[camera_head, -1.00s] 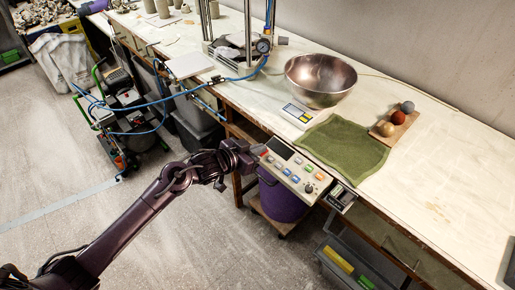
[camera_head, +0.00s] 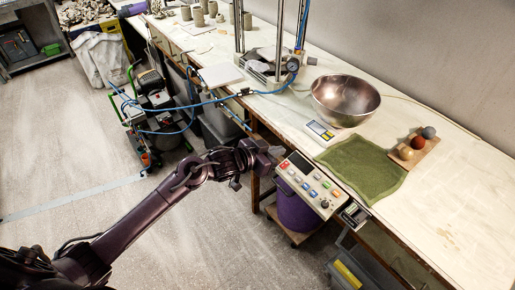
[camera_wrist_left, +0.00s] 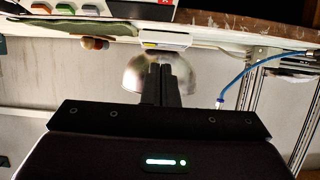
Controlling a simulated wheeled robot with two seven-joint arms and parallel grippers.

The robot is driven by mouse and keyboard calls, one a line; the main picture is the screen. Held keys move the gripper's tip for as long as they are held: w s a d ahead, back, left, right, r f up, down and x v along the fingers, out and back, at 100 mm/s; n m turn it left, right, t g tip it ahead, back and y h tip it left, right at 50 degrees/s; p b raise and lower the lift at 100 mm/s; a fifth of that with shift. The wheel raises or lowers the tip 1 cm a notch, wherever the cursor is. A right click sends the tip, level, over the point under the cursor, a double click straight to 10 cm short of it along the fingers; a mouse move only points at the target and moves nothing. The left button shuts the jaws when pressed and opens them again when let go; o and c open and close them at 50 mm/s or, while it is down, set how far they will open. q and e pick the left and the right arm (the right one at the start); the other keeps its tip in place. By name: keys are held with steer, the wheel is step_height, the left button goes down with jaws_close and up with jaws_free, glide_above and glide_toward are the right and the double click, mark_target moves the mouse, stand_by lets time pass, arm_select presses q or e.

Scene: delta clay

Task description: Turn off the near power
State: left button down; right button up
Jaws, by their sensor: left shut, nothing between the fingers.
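A control panel (camera_head: 310,184) with several coloured buttons, a dark screen and a knob is fixed at the bench's front edge in the head view. Part of it, with grey, orange and green buttons, shows at the top left of the left wrist view (camera_wrist_left: 75,8). A small dark device (camera_head: 354,214) sits at the panel's right end. Which part is the near power, I cannot tell. My left gripper (camera_head: 270,160) is just left of the panel. In the left wrist view its fingers (camera_wrist_left: 167,62) are together and empty. My right gripper is not in view.
The workbench (camera_head: 440,205) carries a green cloth (camera_head: 362,168), a metal bowl (camera_head: 345,98), a small scale (camera_head: 320,132) and a board with three balls. A purple bucket (camera_head: 296,212) stands under the panel. Blue hoses (camera_head: 200,103) run to a compressor (camera_head: 157,110) on the floor.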

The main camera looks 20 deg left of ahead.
arm_select(q)
steer(key=r+b+v, duration=0.1)
steer(key=v, duration=0.7)
steer(key=shift+w, duration=0.15)
steer(key=a+f+n+y, duration=0.1)
steer(key=a+f+n, duration=0.15)
steer(key=f, duration=0.55)
steer(key=a+f+n+y, duration=0.1)
steer(key=a+f+y, duration=0.1)
steer(key=a+f, duration=0.35)
steer(key=s+a+f+n+g+y, duration=0.1)
steer(key=s+f, duration=0.2)
steer(key=f, duration=0.6)
steer(key=s+a+f+g+y, duration=0.15)
steer(key=s+f, duration=0.25)
steer(key=f, duration=0.6)
steer(key=s+f+g+y, duration=0.2)
steer(key=s+f+g, duration=0.1)
steer(key=s+f, duration=1.05)
steer(key=s+d+f+g, duration=0.1)
steer(key=s+f, duration=0.3)
steer(key=s, duration=0.7)
steer(key=s+d+f+g, duration=0.2)
steer(key=s+f, duration=0.3)
steer(key=s, duration=0.7)
steer(key=shift+g, duration=0.75)
